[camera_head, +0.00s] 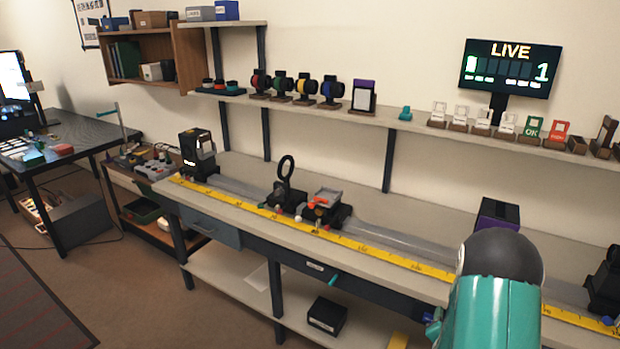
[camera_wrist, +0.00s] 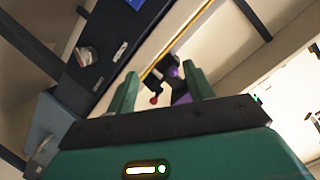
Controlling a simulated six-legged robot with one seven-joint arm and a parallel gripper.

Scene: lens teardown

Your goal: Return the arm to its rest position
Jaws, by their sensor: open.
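My gripper (camera_wrist: 161,88) shows in the wrist view, with its two green fingers apart and nothing held between them. Beyond the fingertips is a dark device with a purple part (camera_wrist: 181,92) and a small red knob; the gap to it is hard to judge. In the head view my teal and black arm stands at the lower right, in front of the bench (camera_head: 400,235). My gripper's fingers are not visible there.
A yellow ruler (camera_head: 370,250) runs along the bench front, beside a rail carrying a ring holder (camera_head: 285,172) and a red-topped mount (camera_head: 325,205). A shelf above holds coloured lenses and a live screen (camera_head: 510,68).

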